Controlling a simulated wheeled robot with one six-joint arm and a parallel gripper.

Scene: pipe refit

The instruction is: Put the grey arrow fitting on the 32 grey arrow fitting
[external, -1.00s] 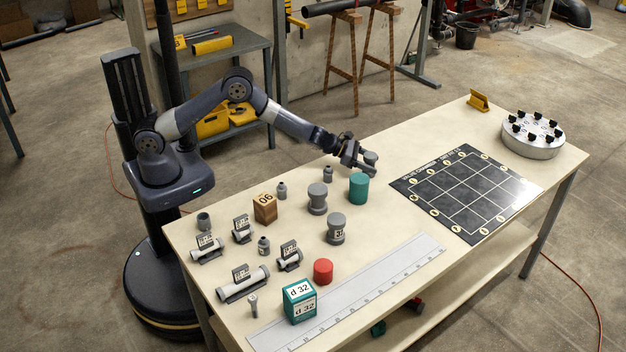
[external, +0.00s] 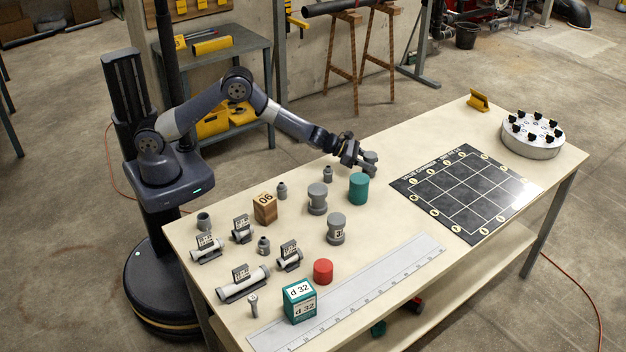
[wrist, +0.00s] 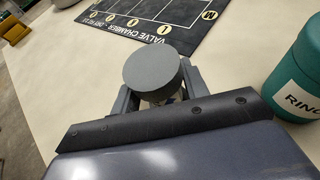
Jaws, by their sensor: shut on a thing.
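My gripper (external: 366,165) is shut on a grey fitting (external: 371,157) and holds it near the table's back edge, behind the teal cylinder. In the wrist view the round grey top of the held fitting (wrist: 152,72) shows between the fingers; no arrow shows on it. A grey fitting marked 32 (external: 335,229) stands upright on the table, nearer the front, with nothing on top. Another grey fitting (external: 317,199) of similar shape stands behind it and to the left; I cannot read a mark on it.
The teal cylinder (external: 358,188) stands close to my gripper. A wooden 06 block (external: 265,208), a red cylinder (external: 323,271), a teal d 32 box (external: 299,302) and a long ruler (external: 375,285) share the table. The dark grid mat (external: 465,195) lies right.

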